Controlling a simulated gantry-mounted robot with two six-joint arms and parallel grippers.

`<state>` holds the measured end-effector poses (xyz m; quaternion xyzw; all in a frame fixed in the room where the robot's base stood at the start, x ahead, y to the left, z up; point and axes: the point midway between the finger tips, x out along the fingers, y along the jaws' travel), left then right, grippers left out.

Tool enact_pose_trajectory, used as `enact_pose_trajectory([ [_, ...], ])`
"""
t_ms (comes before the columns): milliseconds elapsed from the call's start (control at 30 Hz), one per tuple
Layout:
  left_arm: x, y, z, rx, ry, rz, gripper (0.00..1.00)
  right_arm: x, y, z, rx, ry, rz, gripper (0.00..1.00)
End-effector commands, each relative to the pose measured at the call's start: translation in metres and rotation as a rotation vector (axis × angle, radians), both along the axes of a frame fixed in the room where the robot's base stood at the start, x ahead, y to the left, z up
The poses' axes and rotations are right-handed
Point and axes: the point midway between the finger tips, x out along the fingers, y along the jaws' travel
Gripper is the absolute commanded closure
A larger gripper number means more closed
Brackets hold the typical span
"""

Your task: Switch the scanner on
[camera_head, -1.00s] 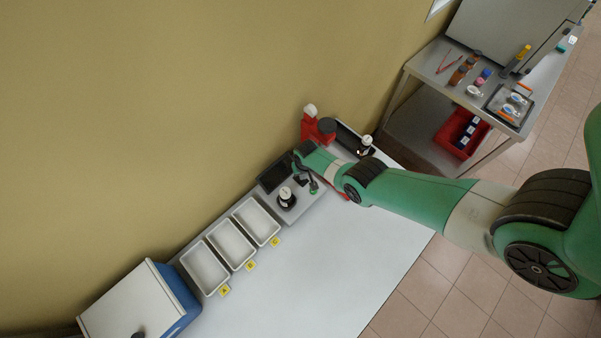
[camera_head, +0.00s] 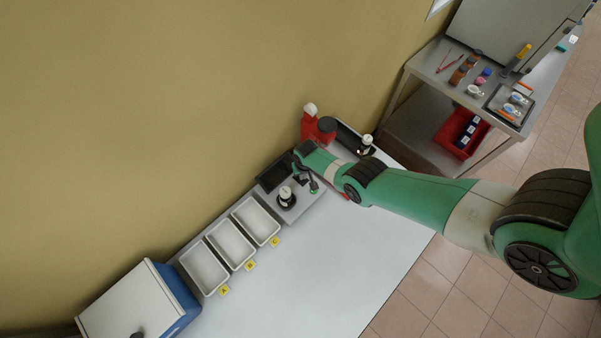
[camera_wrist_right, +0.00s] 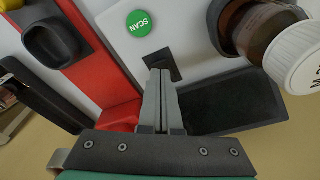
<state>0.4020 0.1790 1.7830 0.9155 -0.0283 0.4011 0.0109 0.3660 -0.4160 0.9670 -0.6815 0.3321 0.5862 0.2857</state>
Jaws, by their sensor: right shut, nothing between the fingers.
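The scanner (camera_head: 310,205) is a grey unit at the back of the white bench. Its screen (camera_wrist_right: 235,106) is dark; the screen also shows in the head view (camera_head: 272,177). On its face in the right wrist view are a round green SCAN button (camera_wrist_right: 139,23) and a small black switch (camera_wrist_right: 162,64). My right gripper (camera_wrist_right: 160,73) is shut and empty, its tips at the near edge of the switch; whether they touch cannot be told. In the head view my right arm partly covers the scanner. My left gripper is not in view.
A brown bottle with a white cap (camera_wrist_right: 300,58) stands in the scanner's black holder. A red device (camera_head: 308,126) is beside the scanner. Three white trays (camera_head: 256,221) line the bench at left, by a blue-and-white box (camera_head: 130,305). The bench front (camera_head: 330,265) is clear.

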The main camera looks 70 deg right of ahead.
Motion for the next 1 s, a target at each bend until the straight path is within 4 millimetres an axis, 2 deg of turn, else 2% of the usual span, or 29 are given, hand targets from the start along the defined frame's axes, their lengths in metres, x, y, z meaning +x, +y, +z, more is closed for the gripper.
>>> enact_pose_trajectory([
  [767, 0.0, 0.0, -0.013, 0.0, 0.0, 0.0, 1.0, 0.0, 0.0, -0.013, 0.0, 0.0, 0.0, 1.0],
  [1000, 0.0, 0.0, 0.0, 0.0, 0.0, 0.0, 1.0, 0.0, 0.0, 0.0, 0.0, 0.0, 0.0, 1.0],
])
